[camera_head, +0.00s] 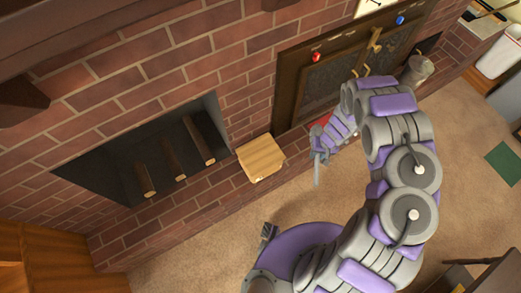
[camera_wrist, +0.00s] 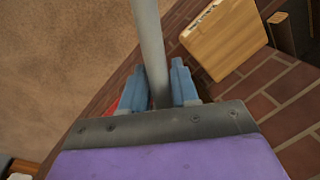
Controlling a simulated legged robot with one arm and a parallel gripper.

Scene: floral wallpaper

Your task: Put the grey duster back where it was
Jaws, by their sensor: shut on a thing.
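My gripper (camera_head: 320,150) is beside the brick hearth ledge, to the right of a wooden box. In the wrist view its two blue fingers (camera_wrist: 156,80) are shut on a grey rod, the duster (camera_wrist: 150,42). The rod runs up and away out of the top of that view. In the head view the duster (camera_head: 317,174) is a short thin grey piece at the gripper. The end of the duster beyond the wrist view is not clear.
The wooden box (camera_head: 260,158) sits on the brick ledge (camera_head: 215,190); it also shows in the wrist view (camera_wrist: 225,38). A fireplace opening with logs (camera_head: 172,160) is at left. A grey pitcher-like vessel (camera_head: 417,70) stands at upper right. Carpet (camera_head: 300,205) is open in front.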

